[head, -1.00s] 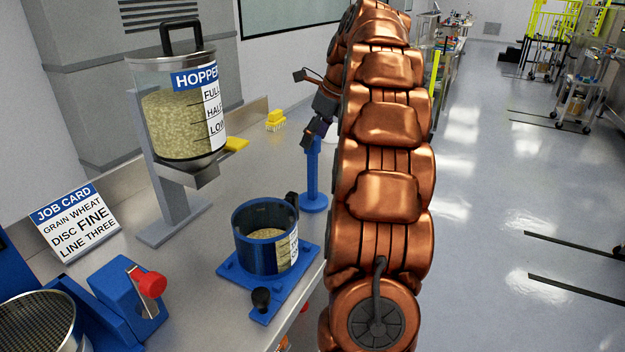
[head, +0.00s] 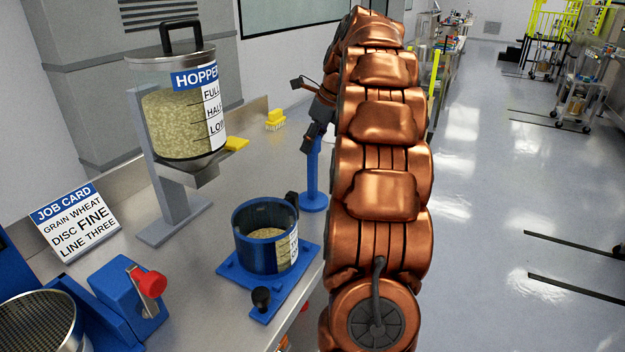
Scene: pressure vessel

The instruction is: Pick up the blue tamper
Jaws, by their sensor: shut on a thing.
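The blue tamper (head: 313,192) stands upright on the steel bench, with a round blue base and a blue shaft. My gripper (head: 309,145) is at the top of its shaft, shut on it. The tamper's top is hidden by the gripper. My copper-coloured arm hides part of the bench just right of the tamper. I cannot tell whether the base touches the bench.
A blue-rimmed pot of grain (head: 265,238) sits on a blue plate left of the tamper. The hopper (head: 180,110) stands behind it on a grey stand. A yellow brush (head: 275,120) and a job card (head: 75,222) are on the bench.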

